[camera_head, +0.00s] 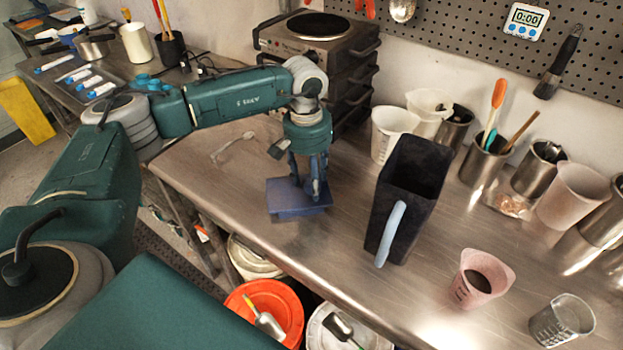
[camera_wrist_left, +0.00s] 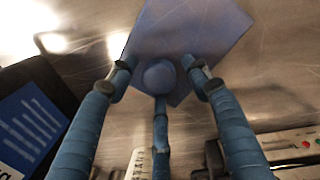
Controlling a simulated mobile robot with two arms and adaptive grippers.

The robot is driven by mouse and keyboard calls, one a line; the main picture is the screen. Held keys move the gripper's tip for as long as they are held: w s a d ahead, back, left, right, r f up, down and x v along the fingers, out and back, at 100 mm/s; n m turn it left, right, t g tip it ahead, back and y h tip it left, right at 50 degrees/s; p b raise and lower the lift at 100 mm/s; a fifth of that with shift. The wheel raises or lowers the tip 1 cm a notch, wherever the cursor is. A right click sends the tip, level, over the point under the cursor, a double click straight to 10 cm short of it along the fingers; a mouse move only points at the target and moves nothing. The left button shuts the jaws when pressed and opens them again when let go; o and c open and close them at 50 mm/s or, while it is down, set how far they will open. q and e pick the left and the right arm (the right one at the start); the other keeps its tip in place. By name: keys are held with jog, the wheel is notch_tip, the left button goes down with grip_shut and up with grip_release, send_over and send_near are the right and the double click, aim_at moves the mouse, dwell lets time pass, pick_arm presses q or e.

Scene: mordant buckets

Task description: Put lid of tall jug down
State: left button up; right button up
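The lid (camera_head: 284,205) is a blue square plate with a round knob. It is at the table's left front part, apparently resting on the tabletop. In the left wrist view the lid (camera_wrist_left: 215,28) lies under my left gripper (camera_wrist_left: 160,72). The fingers stand around the knob with visible gaps on both sides, so they look open. In the head view my left gripper (camera_head: 308,185) points straight down over the lid. The tall jug (camera_head: 418,205) is dark and square, with a light blue handle and an open top. It stands upright right of the lid. My right gripper is out of view.
A stacked hot plate unit (camera_head: 318,30) stands behind. White beakers (camera_head: 391,132) and metal containers line the wall. A pink jug (camera_head: 478,283) and a clear measuring cup (camera_head: 563,320) stand front right. Buckets (camera_head: 290,300) sit below the front edge.

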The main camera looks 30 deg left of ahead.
aim_at(310, 182)
pick_arm(q)
jog(key=shift+r, duration=0.1)
jog(key=shift+r, duration=0.2)
notch_tip(310, 182, up, 12)
jog(key=b, duration=0.3)
jog(key=shift+a, duration=0.3)
jog(key=shift+f, duration=0.15)
